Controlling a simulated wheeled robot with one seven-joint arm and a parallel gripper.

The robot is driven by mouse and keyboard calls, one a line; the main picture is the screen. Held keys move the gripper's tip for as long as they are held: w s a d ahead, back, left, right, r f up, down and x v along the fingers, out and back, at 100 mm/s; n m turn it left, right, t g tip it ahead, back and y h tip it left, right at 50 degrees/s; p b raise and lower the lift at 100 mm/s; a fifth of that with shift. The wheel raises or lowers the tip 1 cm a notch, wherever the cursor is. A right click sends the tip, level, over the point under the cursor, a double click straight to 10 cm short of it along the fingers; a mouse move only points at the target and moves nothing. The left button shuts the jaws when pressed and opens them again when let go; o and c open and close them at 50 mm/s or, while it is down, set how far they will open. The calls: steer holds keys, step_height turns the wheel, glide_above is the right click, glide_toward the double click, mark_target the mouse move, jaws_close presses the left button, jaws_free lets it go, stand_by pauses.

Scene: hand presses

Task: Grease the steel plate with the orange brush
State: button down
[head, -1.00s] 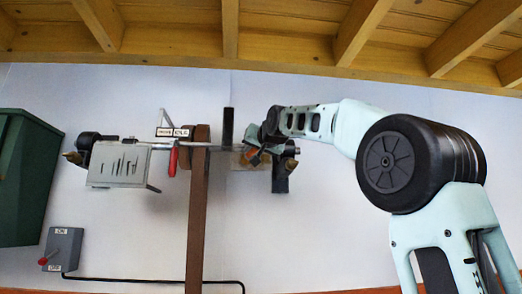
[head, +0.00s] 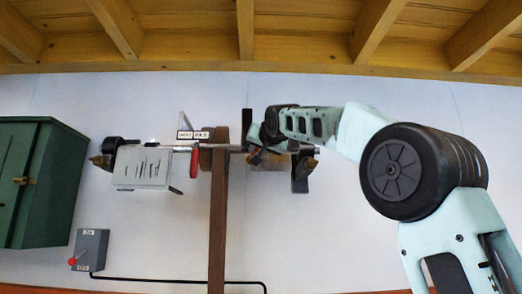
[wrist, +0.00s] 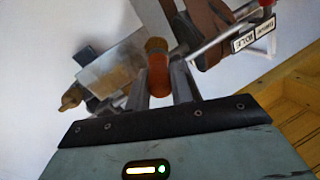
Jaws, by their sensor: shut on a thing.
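My gripper (wrist: 160,82) is shut on the orange brush (wrist: 157,75), whose tan bristles (wrist: 156,47) point away from the fingers. A grey plate with a tan tint, apparently the steel plate (wrist: 108,70), lies beyond and left of the brush in the wrist view. In the head view my gripper (head: 258,152) is just right of the brown post, in front of the plate (head: 268,165), covering much of it. Whether the bristles touch the plate I cannot tell.
The brown post (head: 217,230) stands close left of my gripper, with a red handle (head: 194,165) beside it. A pale slotted panel (head: 143,167) is farther left. A green cabinet (head: 45,185) and a switch box (head: 88,250) are on the wall.

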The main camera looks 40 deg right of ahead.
steer(key=shift+s+a, duration=0.1)
steer(key=shift+s+a+f+b, duration=0.15)
steer(key=shift+s+a+b, duration=0.1)
steer(key=shift+b, duration=0.2)
steer(key=shift+a+b+v, duration=0.25)
steer(key=shift+b+v, duration=0.5)
steer(key=shift+v, duration=0.5)
steer(key=shift+a+b+v, duration=0.3)
steer(key=shift+b+v, duration=0.45)
steer(key=shift+v, duration=0.45)
steer(key=shift+w, duration=0.15)
steer(key=shift+s+a+b, duration=0.4)
steer(key=shift+s+b, duration=0.05)
steer(key=shift+s, duration=0.15)
steer(key=shift+s+a+b, duration=0.4)
steer(key=shift+s+a, duration=0.05)
steer(key=shift+s, duration=0.2)
steer(key=shift+w, duration=0.1)
